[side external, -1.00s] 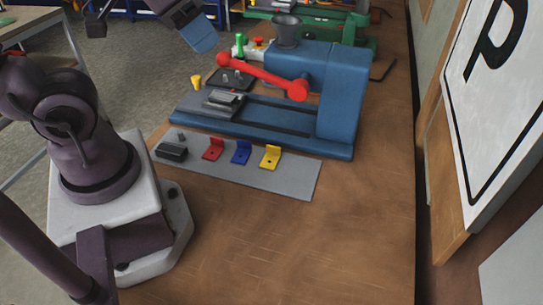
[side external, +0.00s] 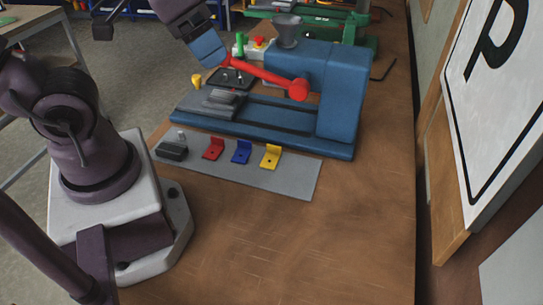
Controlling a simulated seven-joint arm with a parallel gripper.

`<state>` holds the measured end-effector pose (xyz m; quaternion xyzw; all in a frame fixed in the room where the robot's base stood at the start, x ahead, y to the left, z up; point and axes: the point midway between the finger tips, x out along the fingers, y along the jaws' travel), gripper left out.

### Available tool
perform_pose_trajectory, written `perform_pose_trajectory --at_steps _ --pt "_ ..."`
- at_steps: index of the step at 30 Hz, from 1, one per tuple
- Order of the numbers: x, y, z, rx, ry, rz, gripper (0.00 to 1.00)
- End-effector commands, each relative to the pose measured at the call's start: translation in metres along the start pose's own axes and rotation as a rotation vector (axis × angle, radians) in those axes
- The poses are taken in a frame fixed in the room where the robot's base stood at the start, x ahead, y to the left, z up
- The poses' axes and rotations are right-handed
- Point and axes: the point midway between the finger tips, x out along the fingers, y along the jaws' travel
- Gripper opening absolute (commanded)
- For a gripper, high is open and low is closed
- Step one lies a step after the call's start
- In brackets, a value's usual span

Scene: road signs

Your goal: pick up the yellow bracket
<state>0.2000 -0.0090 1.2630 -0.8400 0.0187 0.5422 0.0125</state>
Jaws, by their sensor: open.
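The yellow bracket (side external: 271,157) is a small L-shaped piece with a hole in its flat part. It sits on the grey plate (side external: 285,182), to the right of the blue bracket (side external: 241,152) and the red bracket (side external: 213,149). My gripper (side external: 210,50) is at the top of the side view, above and behind the row of brackets, near the upper end of the red lever. It is open and well apart from the yellow bracket. Its fingertips are hard to make out.
A blue machine (side external: 341,95) with a red lever (side external: 262,77) stands directly behind the plate. A dark block (side external: 172,151) sits at the plate's left end. A green machine (side external: 340,27) stands further back. The wooden table (side external: 350,225) is clear in front and to the right.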

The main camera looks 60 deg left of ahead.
Motion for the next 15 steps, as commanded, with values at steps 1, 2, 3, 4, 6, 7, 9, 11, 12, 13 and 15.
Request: perform_pose_trajectory --at_steps 1,2,3,4,6,7,9,11,12,13,15 --pt "0.013 0.006 0.003 0.026 -0.063 0.009 0.7" --pt "0.02 0.009 0.005 0.045 -0.102 0.012 0.7" --pt "0.032 0.012 0.008 0.081 -0.16 0.007 0.7" --pt "0.04 0.014 0.012 0.113 -0.207 -0.002 0.7" --pt "0.061 0.015 0.021 0.205 -0.321 -0.035 0.7" --pt "0.069 0.015 0.026 0.247 -0.37 -0.052 0.7" --pt "0.086 0.013 0.037 0.35 -0.482 -0.099 0.7" --pt "0.1 0.011 0.046 0.446 -0.574 -0.144 0.7" --pt "0.108 0.008 0.052 0.516 -0.636 -0.177 0.7" --pt "0.115 0.005 0.057 0.567 -0.68 -0.201 0.7" --pt "0.128 0.0 0.066 0.695 -0.778 -0.262 0.7"
